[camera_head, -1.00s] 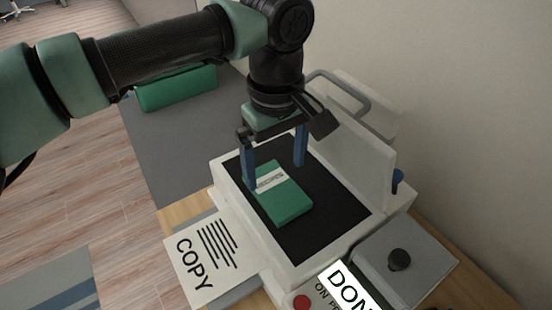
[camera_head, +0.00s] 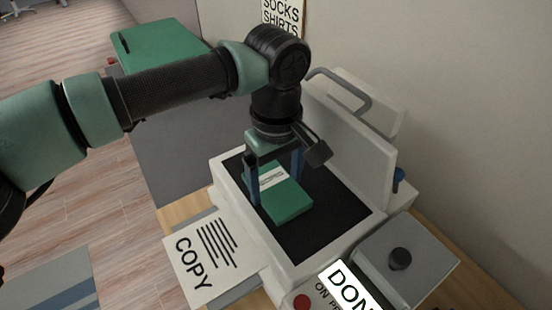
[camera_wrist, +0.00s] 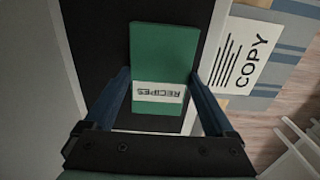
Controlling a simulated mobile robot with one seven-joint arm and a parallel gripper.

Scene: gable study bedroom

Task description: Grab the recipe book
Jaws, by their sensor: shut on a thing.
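The recipe book (camera_head: 290,206) is green with a white label and lies flat on the dark glass of a copier (camera_head: 330,222). In the wrist view the book (camera_wrist: 163,55) shows its label reading RECIPES, upside down. My gripper (camera_head: 275,188) reaches down over the book from above. Its two blue fingers stand on either side of the book, shut on its long edges. In the wrist view the fingertips of my gripper (camera_wrist: 161,75) flank the book near its label end. The far fingertip is partly hidden in the head view.
The copier's raised lid (camera_head: 345,150) stands close behind my gripper. A COPY sheet (camera_head: 212,255) sticks out at the left. A grey box with a black knob (camera_head: 399,258) and a DONE sign (camera_head: 347,288) are at the front right. A green-topped surface (camera_head: 165,50) is farther back.

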